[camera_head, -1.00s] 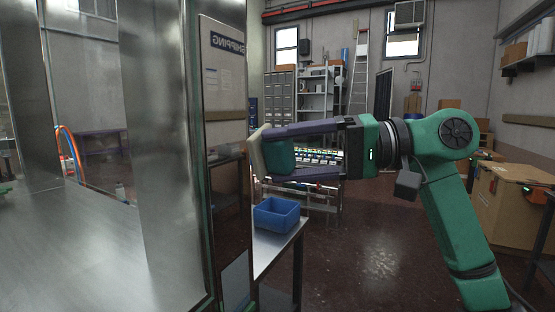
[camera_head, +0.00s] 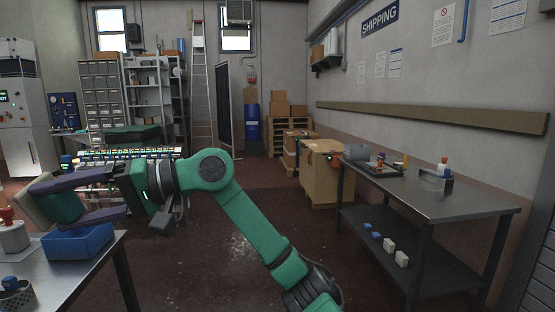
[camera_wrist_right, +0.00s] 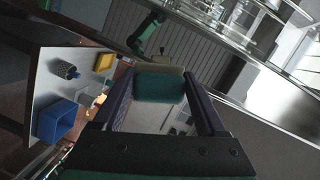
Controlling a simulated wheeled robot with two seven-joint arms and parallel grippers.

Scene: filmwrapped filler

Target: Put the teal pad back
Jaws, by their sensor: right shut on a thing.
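My right gripper (camera_head: 82,196) reaches in from the right in the head view. Its purple fingers are shut on the teal pad (camera_head: 64,206), a block with a teal side and a beige face. In the right wrist view the pad (camera_wrist_right: 160,87) sits between the two fingertips of the gripper (camera_wrist_right: 162,95), with its beige edge at the top. The pad is held in the air near the blue bin (camera_head: 78,243) at the left table's edge. My left gripper is not seen.
A yellow block (camera_wrist_right: 104,62) shows in the wrist view. A steel bench (camera_head: 440,198) with small items stands right. Floor between is clear.

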